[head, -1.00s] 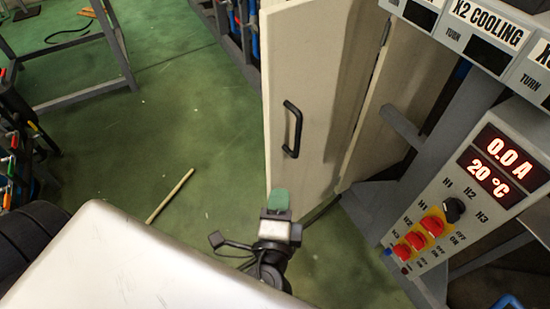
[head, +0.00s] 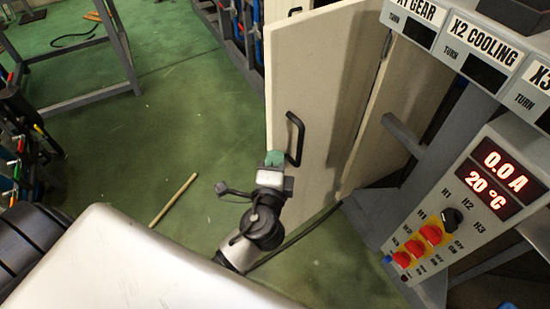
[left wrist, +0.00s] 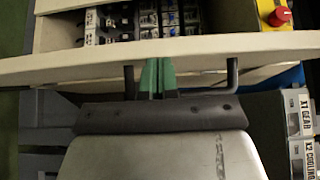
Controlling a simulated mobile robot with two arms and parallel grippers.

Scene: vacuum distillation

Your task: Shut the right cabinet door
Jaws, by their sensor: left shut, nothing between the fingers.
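The cabinet door (head: 336,95) is a tall beige panel that stands open in the head view, with a black bar handle (head: 299,140) on its face. My left gripper (head: 274,158) is shut and empty, its green fingertips at the door's face just left of the handle's lower part. In the left wrist view the shut green fingers (left wrist: 157,78) point at the door (left wrist: 190,55), between the two posts of the handle (left wrist: 232,75). Whether the fingertips touch the door I cannot tell. My right gripper is not in view.
The open cabinet interior (left wrist: 140,22) shows electrical parts behind the door. A grey control panel (head: 470,200) with red knobs stands at the right. A stick (head: 174,200) lies on the green floor, which is otherwise mostly clear left of the door.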

